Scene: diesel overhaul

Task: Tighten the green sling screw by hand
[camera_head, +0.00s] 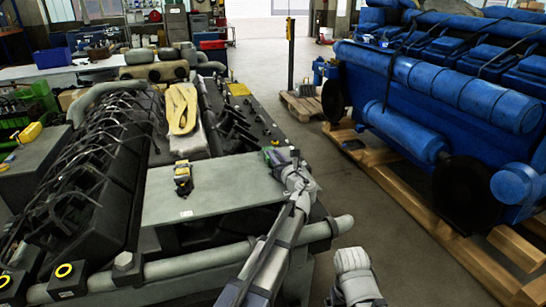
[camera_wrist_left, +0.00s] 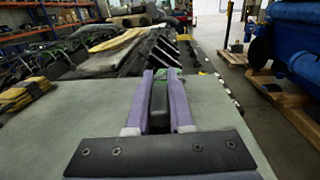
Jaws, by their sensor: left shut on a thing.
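My left gripper (camera_head: 276,155) is at the right edge of the grey-green plate on the engine. Its two purple-sided fingers, also seen in the left wrist view (camera_wrist_left: 159,98), are shut on a small dark part with green at its far end, apparently the green sling screw (camera_wrist_left: 172,74). A bit of its green shows in the head view (camera_head: 268,152). The fingers hide most of it, so I cannot tell how far it is turned in.
The grey-green plate (camera_head: 225,187) carries a small yellow and black item (camera_head: 183,178). A yellow sling (camera_head: 181,108) lies folded beyond the plate. A big blue engine (camera_head: 440,90) stands on wooden beams at right, with clear floor between.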

